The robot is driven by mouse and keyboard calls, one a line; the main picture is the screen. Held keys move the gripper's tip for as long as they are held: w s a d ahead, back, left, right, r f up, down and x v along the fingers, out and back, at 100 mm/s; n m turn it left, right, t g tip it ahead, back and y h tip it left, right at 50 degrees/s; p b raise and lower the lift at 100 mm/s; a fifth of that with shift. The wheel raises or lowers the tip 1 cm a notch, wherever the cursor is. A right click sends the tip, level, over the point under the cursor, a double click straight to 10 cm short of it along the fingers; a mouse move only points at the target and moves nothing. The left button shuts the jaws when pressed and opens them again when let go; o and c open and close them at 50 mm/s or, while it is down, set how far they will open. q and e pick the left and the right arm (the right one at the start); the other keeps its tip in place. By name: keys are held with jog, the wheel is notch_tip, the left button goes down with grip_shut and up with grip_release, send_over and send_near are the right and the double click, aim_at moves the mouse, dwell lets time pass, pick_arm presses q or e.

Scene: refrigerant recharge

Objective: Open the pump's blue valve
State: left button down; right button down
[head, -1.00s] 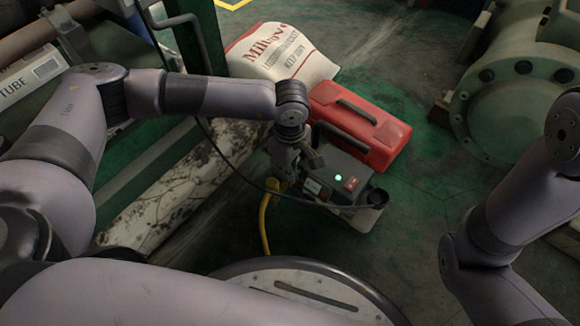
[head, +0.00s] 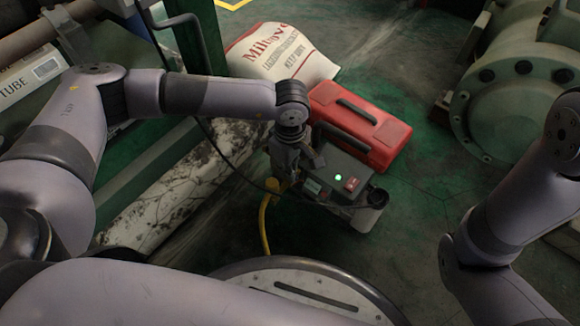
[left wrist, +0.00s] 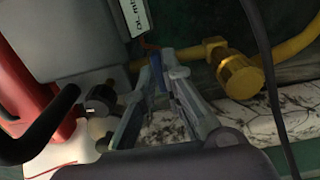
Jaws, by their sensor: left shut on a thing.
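The pump (head: 346,170) is a dark grey unit on the floor, with a lit green lamp and a red switch on its front face. It also shows as a grey body in the left wrist view (left wrist: 80,35). My left gripper (left wrist: 162,68) points at the pump's side, its two fingers closed around the small blue valve handle (left wrist: 156,62). In the head view my left gripper (head: 287,168) is at the pump's left side, and the blue handle is hidden there. My right arm shows at the right, but its gripper is out of view.
A yellow hose (head: 265,222) runs from the pump's left side, with a brass fitting (left wrist: 240,76) beside my fingers. A black cable (head: 230,162) loops past. A red case (head: 360,125) and a white sack (head: 280,55) lie behind. Open floor is to the right.

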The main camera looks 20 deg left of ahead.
dwell(0.4)
pick_arm(q)
jog(key=shift+r+n+p, duration=0.1)
jog(key=shift+n+p, duration=0.2)
jog(key=shift+n, duration=1.2)
jog(key=shift+n+p, duration=0.6)
jog(key=shift+n, duration=0.9)
